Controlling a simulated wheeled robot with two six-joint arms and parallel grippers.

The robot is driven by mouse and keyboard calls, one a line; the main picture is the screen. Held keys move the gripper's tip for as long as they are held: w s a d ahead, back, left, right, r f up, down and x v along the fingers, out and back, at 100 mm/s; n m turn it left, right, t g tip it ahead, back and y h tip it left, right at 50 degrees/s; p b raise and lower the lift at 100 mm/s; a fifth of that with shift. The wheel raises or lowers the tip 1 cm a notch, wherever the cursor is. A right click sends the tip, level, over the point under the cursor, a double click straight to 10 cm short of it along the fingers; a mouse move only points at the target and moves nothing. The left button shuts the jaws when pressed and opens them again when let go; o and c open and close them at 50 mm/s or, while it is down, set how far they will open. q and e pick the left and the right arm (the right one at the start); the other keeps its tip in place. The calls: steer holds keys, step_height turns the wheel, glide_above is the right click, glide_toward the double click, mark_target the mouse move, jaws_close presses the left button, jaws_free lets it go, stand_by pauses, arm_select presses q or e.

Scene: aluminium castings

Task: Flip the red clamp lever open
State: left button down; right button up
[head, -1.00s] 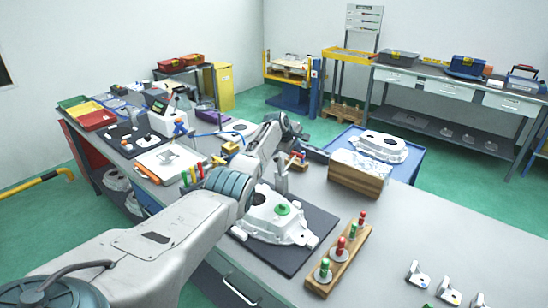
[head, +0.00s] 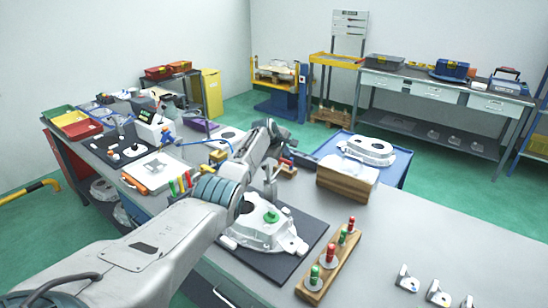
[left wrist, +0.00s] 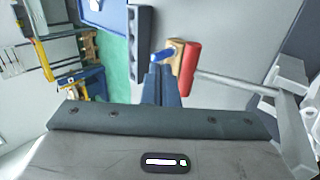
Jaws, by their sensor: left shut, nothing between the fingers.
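The red clamp lever (left wrist: 188,68) shows in the left wrist view as a red grip beside a tan piece (left wrist: 173,55) and a grey metal bar (left wrist: 235,83). In the head view, a small red part (head: 286,161) shows close to my left gripper, but it is too small to tell its exact pose. My left gripper (head: 308,161) is shut and empty. Its dark blue fingers (left wrist: 160,75) in the left wrist view point at the tan piece, just left of the red grip. I cannot tell whether they touch. My right gripper is not in view.
A white casting (head: 262,236) with a green knob lies on a black mat (head: 303,222). A wooden rack (head: 322,268) of red and green plugs stands to its right. A wooden block (head: 346,184) and a blue cart (head: 394,172) stand beyond.

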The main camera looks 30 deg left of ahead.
arm_select(q)
step_height(320, 180, up, 4)
steer(key=shift+f+p, duration=0.2)
steer(key=shift+p, duration=0.9)
step_height(320, 180, up, 10)
steer(key=b, duration=0.4)
steer(key=shift+s+f, duration=0.15)
steer(key=shift+f, duration=0.1)
